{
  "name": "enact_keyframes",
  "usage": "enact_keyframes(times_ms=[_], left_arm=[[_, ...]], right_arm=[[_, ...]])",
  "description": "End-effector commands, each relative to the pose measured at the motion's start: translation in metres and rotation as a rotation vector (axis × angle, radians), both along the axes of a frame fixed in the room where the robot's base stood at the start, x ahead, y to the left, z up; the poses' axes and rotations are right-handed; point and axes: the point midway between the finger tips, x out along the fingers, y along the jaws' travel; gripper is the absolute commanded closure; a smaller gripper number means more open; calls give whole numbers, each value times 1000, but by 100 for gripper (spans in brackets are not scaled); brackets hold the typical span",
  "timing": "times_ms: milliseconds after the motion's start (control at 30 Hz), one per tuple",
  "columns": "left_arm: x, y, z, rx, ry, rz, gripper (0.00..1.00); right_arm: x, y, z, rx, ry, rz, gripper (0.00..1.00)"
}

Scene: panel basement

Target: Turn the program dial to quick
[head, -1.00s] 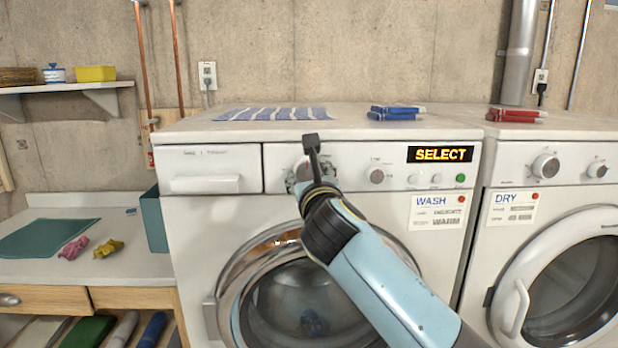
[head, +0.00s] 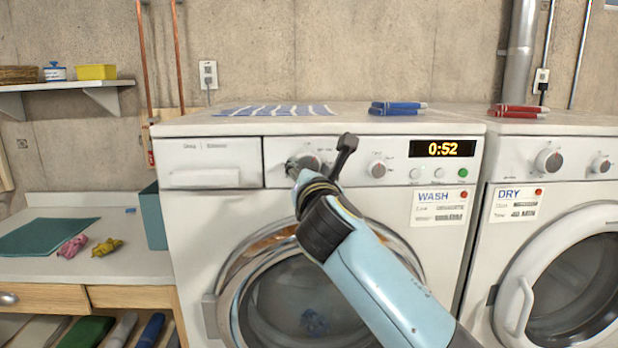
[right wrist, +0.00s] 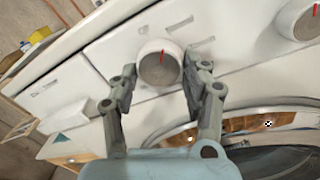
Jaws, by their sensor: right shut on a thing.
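The white washer (head: 200,235) carries a round program dial (head: 308,162) with a grey face, partly covered by my right gripper (head: 316,160). In the right wrist view the dial (right wrist: 158,66) sits between the two fingers of my right gripper (right wrist: 160,80), which is shut on it. A red mark on the dial's face points towards the top of that picture. The labels around the dial are too small or hidden to read. The washer's display (head: 442,148) reads 0:52. My left gripper is not in view.
The round washer door (head: 262,285) is below. A dryer (head: 540,175) stands at the right. A striped cloth (head: 275,111) lies on the washer.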

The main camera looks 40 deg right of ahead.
Motion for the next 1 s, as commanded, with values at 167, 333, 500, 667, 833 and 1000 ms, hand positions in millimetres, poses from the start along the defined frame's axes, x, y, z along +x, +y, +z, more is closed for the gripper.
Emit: enact_keyframes(times_ms=[167,333,500,667,833,1000], left_arm=[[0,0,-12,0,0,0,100],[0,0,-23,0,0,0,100],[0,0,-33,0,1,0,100],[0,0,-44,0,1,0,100],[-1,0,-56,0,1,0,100],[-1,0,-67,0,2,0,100]], right_arm=[[0,1,-2,142,-87,-1,85],[1,1,-2,279,-173,0,85],[1,2,-2,417,-257,-1,85],[1,2,-2,547,-336,0,85],[2,3,-2,685,-421,0,85],[2,3,-1,822,-504,-1,85]])
